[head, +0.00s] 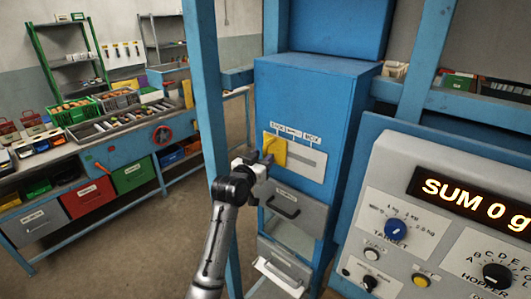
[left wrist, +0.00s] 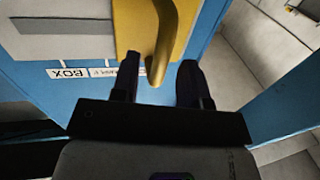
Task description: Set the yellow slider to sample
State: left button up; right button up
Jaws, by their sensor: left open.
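The yellow slider (head: 276,151) sits at the left end of a light plate (head: 308,162) on the blue cabinet. Three small labels are above the plate; the right one seems to read BOX, and the others are too small to read surely. My left gripper (head: 263,163) is at the slider's lower left part. In the left wrist view, the slider's yellow handle (left wrist: 164,40) reaches between the two open fingers (left wrist: 158,85), with a gap visible on the right. Whether the left finger touches it I cannot tell. My right gripper is not in view.
Below the plate are a grey drawer (head: 290,206) with a dark handle and another with a white handle. A blue post (head: 207,90) stands close left of the cabinet. A control panel (head: 448,215) with knobs and a SUM 0 g display stands at the right.

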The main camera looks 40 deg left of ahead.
pick_arm(q)
jog(key=shift+w+a, duration=0.25)
jog(key=shift+w, duration=0.9)
grip_shut()
